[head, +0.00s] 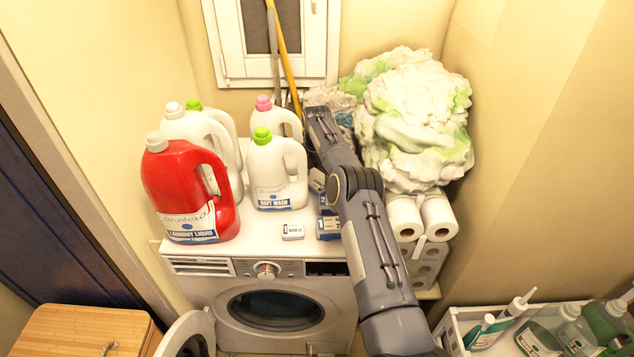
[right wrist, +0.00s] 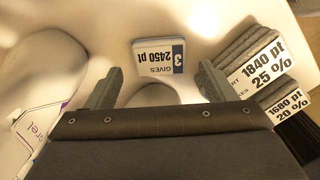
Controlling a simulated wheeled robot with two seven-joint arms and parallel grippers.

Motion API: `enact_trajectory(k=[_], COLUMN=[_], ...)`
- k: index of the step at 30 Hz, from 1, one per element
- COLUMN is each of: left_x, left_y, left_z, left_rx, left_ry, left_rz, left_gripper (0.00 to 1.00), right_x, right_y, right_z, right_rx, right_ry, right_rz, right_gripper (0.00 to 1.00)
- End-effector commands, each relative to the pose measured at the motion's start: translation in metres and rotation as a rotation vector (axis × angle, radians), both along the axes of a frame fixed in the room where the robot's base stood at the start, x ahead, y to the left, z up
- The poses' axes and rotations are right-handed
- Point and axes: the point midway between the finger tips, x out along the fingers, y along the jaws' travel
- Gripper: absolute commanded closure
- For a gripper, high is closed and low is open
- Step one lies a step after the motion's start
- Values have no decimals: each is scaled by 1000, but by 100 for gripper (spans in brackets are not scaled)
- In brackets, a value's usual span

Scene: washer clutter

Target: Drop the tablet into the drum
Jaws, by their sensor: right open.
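In the right wrist view, a small white tablet (right wrist: 159,57) with a blue strip, marked "GIVES 2450 pt", lies just beyond and between the fingertips. My right gripper (right wrist: 155,85) is open, with nothing between its fingers. In the head view my right arm reaches over the washer top, and its fingers are mostly hidden. A small white labelled block (head: 293,231) lies near the washer's front edge; I cannot tell whether it is the same tablet. The washer (head: 335,325) has a dark round drum opening (head: 275,308) in its front. My left gripper is not in view.
A red detergent jug (head: 190,190) and several white bottles (head: 272,180) crowd the washer top. Blue-and-white boxes (head: 328,227) lie beside my arm. Other marked blocks (right wrist: 252,58) stand at the wrist view's right. Laundry (head: 415,115) and paper rolls (head: 405,217) are at right.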

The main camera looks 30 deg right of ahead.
Motion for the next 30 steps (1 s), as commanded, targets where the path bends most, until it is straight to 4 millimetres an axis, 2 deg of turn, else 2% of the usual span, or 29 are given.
enact_trajectory(k=[1,5,6,10,15,20,23,26,30], left_x=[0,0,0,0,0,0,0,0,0], left_y=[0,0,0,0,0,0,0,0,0], left_z=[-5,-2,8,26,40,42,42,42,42], left_rx=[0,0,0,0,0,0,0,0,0], left_ry=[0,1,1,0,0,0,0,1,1], left_rz=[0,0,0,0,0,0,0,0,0], left_gripper=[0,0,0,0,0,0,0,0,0], right_x=[1,1,1,0,0,0,0,-4,-27], right_y=[0,0,0,0,0,0,0,1,11], right_z=[10,42,56,83,96,99,109,140,207], right_rx=[-2,-2,-2,-1,0,0,3,17,68], right_ry=[-6,-6,-4,-1,0,0,-11,-40,-101], right_rz=[0,-1,-2,0,0,-1,-27,-116,-345], right_gripper=[23,23,23,23,23,23,23,23,23])
